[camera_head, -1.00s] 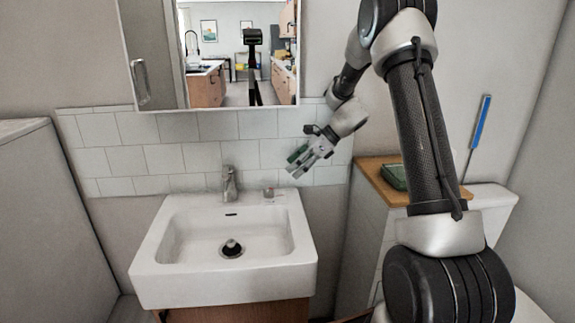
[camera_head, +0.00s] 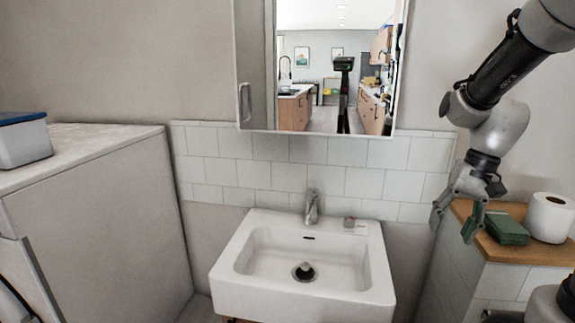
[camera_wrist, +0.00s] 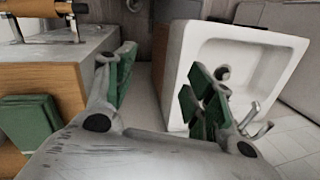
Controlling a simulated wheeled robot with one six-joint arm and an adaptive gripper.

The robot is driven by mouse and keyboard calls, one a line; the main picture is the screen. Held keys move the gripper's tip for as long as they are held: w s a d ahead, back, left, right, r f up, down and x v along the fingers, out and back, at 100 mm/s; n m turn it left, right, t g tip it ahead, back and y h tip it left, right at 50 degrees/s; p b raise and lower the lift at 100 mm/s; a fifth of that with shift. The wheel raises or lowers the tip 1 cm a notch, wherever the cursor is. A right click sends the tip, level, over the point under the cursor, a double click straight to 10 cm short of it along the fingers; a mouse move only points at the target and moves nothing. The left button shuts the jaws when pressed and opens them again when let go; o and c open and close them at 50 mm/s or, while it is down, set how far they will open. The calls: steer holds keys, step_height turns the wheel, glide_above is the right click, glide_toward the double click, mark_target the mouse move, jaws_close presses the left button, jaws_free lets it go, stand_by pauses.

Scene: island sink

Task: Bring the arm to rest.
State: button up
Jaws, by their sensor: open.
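My gripper (camera_head: 455,226) is at the right of the head view, in front of the tiled wall and beside the wooden ledge. Its fingers are spread apart, with green pads and nothing between them. In the wrist view my gripper (camera_wrist: 160,92) shows open, with the floor and the sink's side behind the gap. My arm is bent and comes down from the upper right.
A white sink (camera_head: 240,262) stands in the middle, with a faucet (camera_head: 312,207) behind it and a mirror cabinet (camera_head: 330,132) above. A green box (camera_head: 506,230) and a paper roll (camera_head: 550,218) sit on the wooden ledge (camera_head: 530,254). A lidded bin (camera_head: 25,145) is on the left cabinet (camera_head: 110,150).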

steer(key=s+r+n+t+h, duration=0.2)
steer(key=s+r+n+t, duration=0.2)
steer(key=s+r, duration=0.4)
steer(key=shift+s+r+n+t, duration=0.25)
steer(key=shift+s+n+t, duration=0.05)
steer(key=shift+s, duration=1.8)
